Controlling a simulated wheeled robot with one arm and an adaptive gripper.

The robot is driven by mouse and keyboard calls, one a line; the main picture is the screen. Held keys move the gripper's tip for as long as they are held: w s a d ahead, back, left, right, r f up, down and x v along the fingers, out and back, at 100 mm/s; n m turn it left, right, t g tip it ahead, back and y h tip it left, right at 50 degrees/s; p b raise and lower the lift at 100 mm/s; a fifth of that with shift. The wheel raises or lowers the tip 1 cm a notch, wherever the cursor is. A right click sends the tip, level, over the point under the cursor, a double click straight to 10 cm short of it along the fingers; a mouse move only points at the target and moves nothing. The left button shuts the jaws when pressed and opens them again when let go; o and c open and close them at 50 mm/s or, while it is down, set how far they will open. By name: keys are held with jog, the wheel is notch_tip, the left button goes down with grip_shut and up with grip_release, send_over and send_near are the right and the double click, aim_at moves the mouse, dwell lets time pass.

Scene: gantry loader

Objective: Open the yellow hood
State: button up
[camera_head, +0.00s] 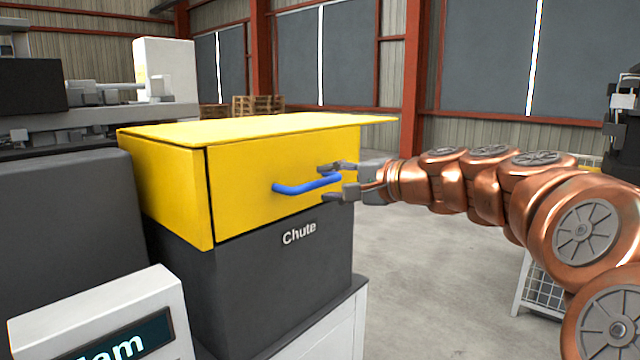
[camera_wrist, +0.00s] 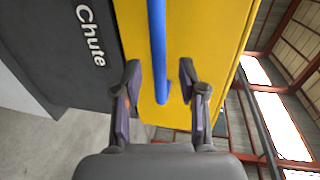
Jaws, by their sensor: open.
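The yellow hood (camera_head: 255,185) is shut on top of a dark grey box labelled "Chute" (camera_head: 285,270). A blue bar handle (camera_head: 300,187) runs across the hood's front face. My gripper (camera_head: 325,182) is at the right end of the handle, coming from the right, with its fingers above and below the bar. In the wrist view my gripper (camera_wrist: 161,82) is open, and the blue handle (camera_wrist: 158,50) runs between the two fingers without visibly touching either. The yellow hood (camera_wrist: 205,40) fills the area behind the handle.
A white panel with a dark display (camera_head: 110,330) stands in the left foreground. A grey machine (camera_head: 70,190) is left of the hood. A wire-mesh cart (camera_head: 540,285) stands at the right, behind my arm. The floor (camera_head: 430,270) right of the chute is clear.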

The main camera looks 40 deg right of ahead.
aim_at(323, 183)
jog(key=shift+x, duration=1.65)
grip_shut()
